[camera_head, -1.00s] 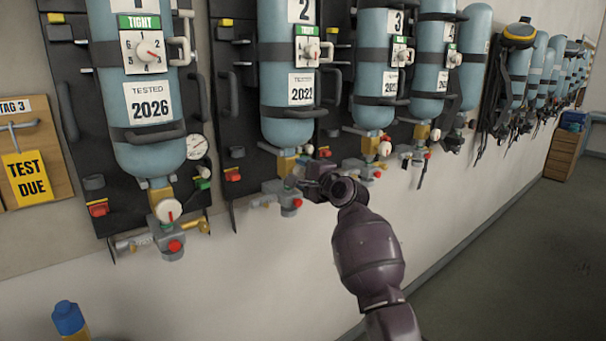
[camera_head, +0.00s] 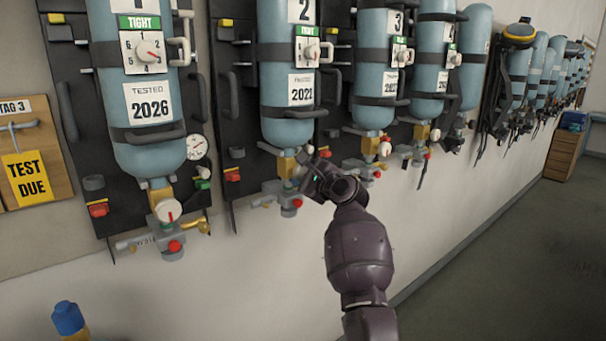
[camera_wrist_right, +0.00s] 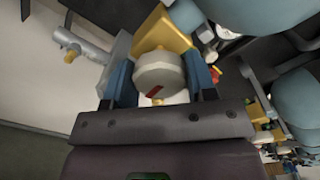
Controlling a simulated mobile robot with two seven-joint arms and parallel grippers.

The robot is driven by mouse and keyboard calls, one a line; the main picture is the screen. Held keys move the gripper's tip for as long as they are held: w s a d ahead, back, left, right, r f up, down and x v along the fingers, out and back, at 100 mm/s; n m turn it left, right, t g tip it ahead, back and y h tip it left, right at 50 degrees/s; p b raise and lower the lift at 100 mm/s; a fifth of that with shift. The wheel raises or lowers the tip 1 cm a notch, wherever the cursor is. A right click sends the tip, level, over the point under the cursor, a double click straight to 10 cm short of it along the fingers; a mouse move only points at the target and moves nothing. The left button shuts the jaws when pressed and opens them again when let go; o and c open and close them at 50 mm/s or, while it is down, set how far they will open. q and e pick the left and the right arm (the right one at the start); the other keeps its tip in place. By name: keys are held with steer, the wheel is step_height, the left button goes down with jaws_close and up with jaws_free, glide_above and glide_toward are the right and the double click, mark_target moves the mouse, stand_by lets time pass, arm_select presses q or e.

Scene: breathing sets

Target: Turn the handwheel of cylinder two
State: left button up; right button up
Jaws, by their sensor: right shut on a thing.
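Cylinder two (camera_head: 286,85) is a light blue bottle on a black backboard, with a "2" label and a "2022" test tag. Its brass valve (camera_head: 287,164) sits under the bottle. My right gripper (camera_head: 306,174) is at that valve and hides its handwheel in the head view. In the right wrist view the white handwheel (camera_wrist_right: 160,76), with a red mark, sits between the two blue-padded fingers, and my right gripper (camera_wrist_right: 161,82) is shut on it. The red mark is tilted. My left gripper is not in view.
Cylinder one (camera_head: 145,110), tagged 2026, hangs to the left with its own white handwheel (camera_head: 168,210). Cylinder three (camera_head: 380,70) hangs close on the right, its valve near my right wrist. A yellow "TEST DUE" tag (camera_head: 28,178) hangs far left.

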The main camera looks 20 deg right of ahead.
stand_by(0.3)
steer(key=o, duration=0.9)
steer(key=shift+s, duration=0.1)
steer(key=b+v, duration=0.1)
steer(key=v, duration=0.9)
steer(key=shift+s+d+r, duration=0.1)
steer(key=shift+s+d, duration=0.05)
steer(key=shift+s, duration=0.15)
